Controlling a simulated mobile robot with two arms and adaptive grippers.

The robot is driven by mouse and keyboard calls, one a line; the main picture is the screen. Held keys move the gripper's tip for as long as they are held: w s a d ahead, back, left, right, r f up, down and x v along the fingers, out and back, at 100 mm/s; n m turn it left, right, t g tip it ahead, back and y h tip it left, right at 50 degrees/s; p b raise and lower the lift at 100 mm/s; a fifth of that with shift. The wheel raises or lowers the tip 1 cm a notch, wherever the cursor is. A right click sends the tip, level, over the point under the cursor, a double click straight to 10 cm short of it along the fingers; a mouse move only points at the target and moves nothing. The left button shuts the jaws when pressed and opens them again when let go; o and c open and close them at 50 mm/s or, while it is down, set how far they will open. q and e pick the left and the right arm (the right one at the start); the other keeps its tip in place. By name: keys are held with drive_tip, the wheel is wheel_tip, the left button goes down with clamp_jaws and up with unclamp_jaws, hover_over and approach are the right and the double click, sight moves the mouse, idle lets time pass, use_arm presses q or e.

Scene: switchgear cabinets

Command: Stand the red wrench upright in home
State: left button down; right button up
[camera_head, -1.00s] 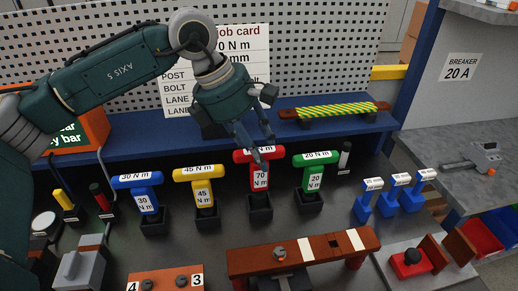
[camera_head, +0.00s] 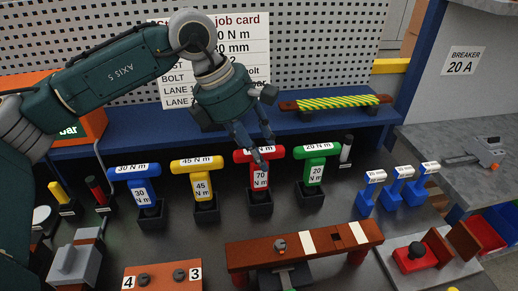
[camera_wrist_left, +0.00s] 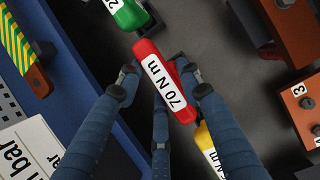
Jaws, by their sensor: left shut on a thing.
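The red wrench (camera_head: 260,178) is T-shaped, marked 70 N m, and stands upright in a row of similar wrenches. Its lower end is at a black holder (camera_head: 259,206); I cannot tell how deep it sits. My left gripper (camera_head: 254,152) comes from above and is shut on the red wrench's crossbar. In the left wrist view the red crossbar (camera_wrist_left: 163,85) lies between the blue fingers (camera_wrist_left: 160,92), and its shaft is mostly hidden beneath. My right gripper is not in view.
A yellow wrench (camera_head: 201,185) stands close on the left and a green wrench (camera_head: 316,172) close on the right. A blue wrench (camera_head: 140,188) is farther left. A brown bar (camera_head: 262,256) lies in front. A blue shelf (camera_head: 225,143) runs behind.

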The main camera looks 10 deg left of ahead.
use_arm(q)
drive_tip(key=shift+f+b, duration=0.3)
drive_tip(key=shift+f, duration=0.05)
idle(0.4)
drive_tip(key=c, duration=1.1)
unclamp_jaws()
drive_tip(key=shift+f, duration=0.1)
drive_tip(key=v, duration=1.2)
